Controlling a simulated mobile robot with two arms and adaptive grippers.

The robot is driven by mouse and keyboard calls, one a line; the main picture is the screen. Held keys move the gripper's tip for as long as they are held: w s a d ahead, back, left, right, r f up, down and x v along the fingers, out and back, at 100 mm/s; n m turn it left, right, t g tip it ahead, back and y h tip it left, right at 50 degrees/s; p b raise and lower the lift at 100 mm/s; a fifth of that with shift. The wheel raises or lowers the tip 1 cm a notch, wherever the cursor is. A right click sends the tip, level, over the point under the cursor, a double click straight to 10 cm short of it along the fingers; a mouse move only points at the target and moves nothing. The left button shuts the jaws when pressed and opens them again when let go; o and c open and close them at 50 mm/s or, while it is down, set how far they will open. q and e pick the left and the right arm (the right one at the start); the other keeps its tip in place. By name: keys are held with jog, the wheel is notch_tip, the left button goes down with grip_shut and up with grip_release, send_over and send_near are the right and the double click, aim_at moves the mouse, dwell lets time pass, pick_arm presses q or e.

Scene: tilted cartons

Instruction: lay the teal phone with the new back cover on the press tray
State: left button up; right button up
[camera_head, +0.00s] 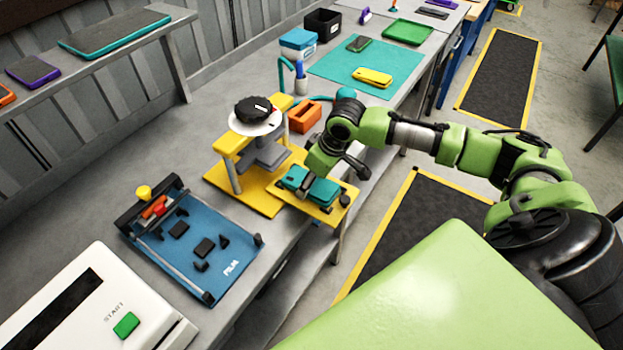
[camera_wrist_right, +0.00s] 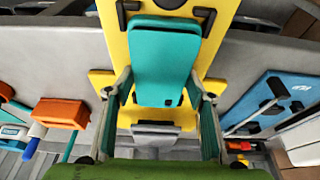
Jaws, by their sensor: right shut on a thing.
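The teal phone (camera_head: 322,190) lies roughly flat at the yellow press tray (camera_head: 335,212), in front of the press (camera_head: 262,150). My right gripper (camera_head: 305,187) is shut on the phone. In the right wrist view the phone (camera_wrist_right: 166,62) sits between the two fingers of the gripper (camera_wrist_right: 160,82), teal side toward the camera, over the yellow tray (camera_wrist_right: 218,42). Dark clips show at the tray's corners. I cannot tell whether the phone touches the tray or hangs just above it. My left gripper is not in view.
An orange box (camera_head: 304,115) stands beside the press. A blue film fixture (camera_head: 200,250) with small black pads lies at lower left, near a white machine (camera_head: 95,310). A teal mat (camera_head: 350,72) holding a yellow phone (camera_head: 373,77) and a dark one lies further back.

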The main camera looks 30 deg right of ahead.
dwell(0.9)
jog(key=o, duration=1.4)
jog(key=shift+o, duration=0.2)
jog(key=v, duration=1.2)
jog(key=shift+w, duration=0.1)
